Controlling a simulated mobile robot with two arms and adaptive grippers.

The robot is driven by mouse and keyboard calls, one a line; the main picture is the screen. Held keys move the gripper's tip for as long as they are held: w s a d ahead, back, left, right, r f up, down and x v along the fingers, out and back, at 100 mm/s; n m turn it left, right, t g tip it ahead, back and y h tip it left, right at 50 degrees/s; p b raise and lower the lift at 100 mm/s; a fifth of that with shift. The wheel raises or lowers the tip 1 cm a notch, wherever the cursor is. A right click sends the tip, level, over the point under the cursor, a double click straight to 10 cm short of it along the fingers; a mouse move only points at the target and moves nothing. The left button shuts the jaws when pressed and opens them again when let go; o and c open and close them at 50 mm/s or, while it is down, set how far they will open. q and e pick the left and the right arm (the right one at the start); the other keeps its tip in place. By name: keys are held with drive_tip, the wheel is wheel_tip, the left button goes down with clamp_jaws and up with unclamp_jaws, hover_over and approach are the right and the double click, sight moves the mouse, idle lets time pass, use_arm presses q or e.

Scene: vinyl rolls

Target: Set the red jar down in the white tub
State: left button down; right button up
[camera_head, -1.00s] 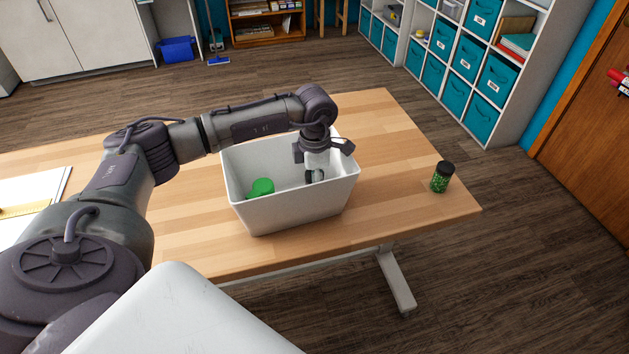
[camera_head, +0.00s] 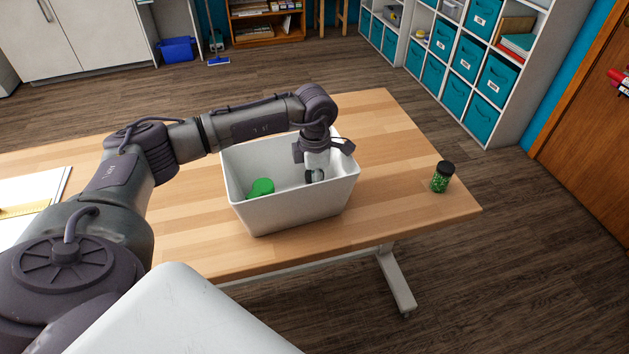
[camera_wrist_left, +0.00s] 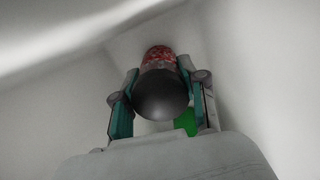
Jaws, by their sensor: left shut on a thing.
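The white tub (camera_head: 296,207) stands on the wooden table. My left gripper (camera_head: 315,176) reaches down inside its right part. In the left wrist view, my left gripper (camera_wrist_left: 161,100) is shut on the red jar (camera_wrist_left: 159,57), with a finger on each side. The jar's dark round lid (camera_wrist_left: 161,95) faces the camera and its red speckled body shows beyond. The tub's pale walls (camera_wrist_left: 250,70) surround it. I cannot tell whether the jar touches the tub floor. In the head view the jar is hidden behind the tub's front wall and the gripper. My right gripper is not in view.
A green object (camera_head: 261,187) lies in the tub's left part, left of my gripper. A jar with green contents and a black lid (camera_head: 442,177) stands near the table's right corner. The table (camera_head: 400,140) is clear between tub and jar.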

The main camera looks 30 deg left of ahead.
use_arm(q)
drive_tip(key=shift+f, duration=0.1)
drive_tip(key=shift+f, duration=0.2)
drive_tip(key=shift+r, duration=0.3)
drive_tip(key=c, duration=0.5)
unclamp_jaws()
drive_tip(key=shift+c, duration=0.2)
drive_tip(key=shift+o, duration=0.3)
drive_tip(key=o, duration=0.5)
drive_tip(key=shift+r, duration=0.2)
